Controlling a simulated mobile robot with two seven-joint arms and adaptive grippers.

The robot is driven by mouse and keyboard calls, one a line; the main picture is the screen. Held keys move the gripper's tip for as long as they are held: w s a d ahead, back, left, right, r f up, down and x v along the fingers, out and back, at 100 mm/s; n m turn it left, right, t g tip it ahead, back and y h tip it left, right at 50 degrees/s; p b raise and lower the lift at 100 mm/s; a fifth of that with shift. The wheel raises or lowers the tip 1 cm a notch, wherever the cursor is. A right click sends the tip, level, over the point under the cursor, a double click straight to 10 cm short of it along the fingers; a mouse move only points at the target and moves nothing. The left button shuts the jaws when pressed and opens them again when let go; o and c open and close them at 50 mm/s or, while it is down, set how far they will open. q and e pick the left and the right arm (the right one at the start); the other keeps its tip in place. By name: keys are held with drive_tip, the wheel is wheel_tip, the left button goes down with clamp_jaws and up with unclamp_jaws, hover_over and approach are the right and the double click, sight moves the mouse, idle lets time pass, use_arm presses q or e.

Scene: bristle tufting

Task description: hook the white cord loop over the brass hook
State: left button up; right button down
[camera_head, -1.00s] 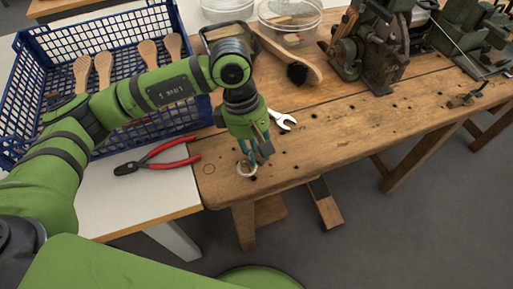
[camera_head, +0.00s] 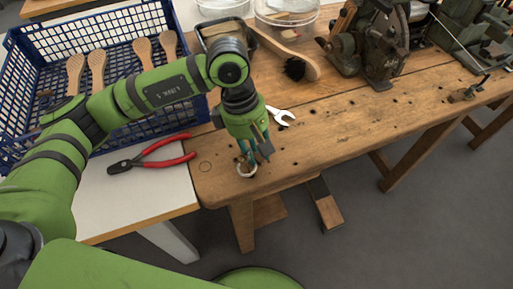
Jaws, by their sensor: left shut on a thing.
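My left gripper (camera_head: 252,157) is shut and points down over the front left part of the wooden bench. The white cord loop (camera_head: 246,172) hangs at its fingertips, low at the bench's front edge. Whether the loop touches the wood is hard to tell. The brass hook seems to be the small fitting (camera_head: 474,89) standing near the bench's front edge at the far right, well away from the loop. Its shape is too small to make out. My right gripper is not in view.
Red-handled pliers (camera_head: 152,156) lie on the white table left of the bench. Dark green machines (camera_head: 375,40) stand at the back. A blue crate (camera_head: 100,60) holds wooden brush handles. The bench between loop and fitting is clear.

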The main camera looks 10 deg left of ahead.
use_arm(q)
drive_tip(key=shift+s+a+f, duration=0.1)
drive_tip(key=shift+s+f, duration=0.3)
drive_tip(key=shift+f, duration=0.15)
drive_tip(key=o, duration=0.9)
drive_tip(key=shift+c, duration=1.4)
drive_tip(key=shift+r, duration=0.15)
drive_tip(key=shift+w+r+p, duration=0.1)
drive_tip(key=shift+r+p, duration=0.25)
drive_tip(key=shift+r, duration=0.1)
drive_tip(key=shift+c, duration=0.2)
drive_tip(key=o, duration=0.4)
drive_tip(key=shift+d+p+v, duration=0.15)
drive_tip(key=shift+p+v, duration=0.15)
drive_tip(key=shift+v, duration=0.45)
drive_tip(key=shift+d+p+v, duration=0.2)
drive_tip(key=shift+p+v, duration=0.1)
drive_tip(key=shift+v, duration=0.4)
drive_tip(key=shift+c, duration=0.2)
drive_tip(key=d+p+v, duration=0.1)
drive_tip(key=p+v, duration=0.2)
drive_tip(key=v, duration=0.4)
drive_tip(key=shift+s+d, duration=0.3)
drive_tip(key=shift+s, duration=0.1)
drive_tip(key=shift+r, duration=0.25)
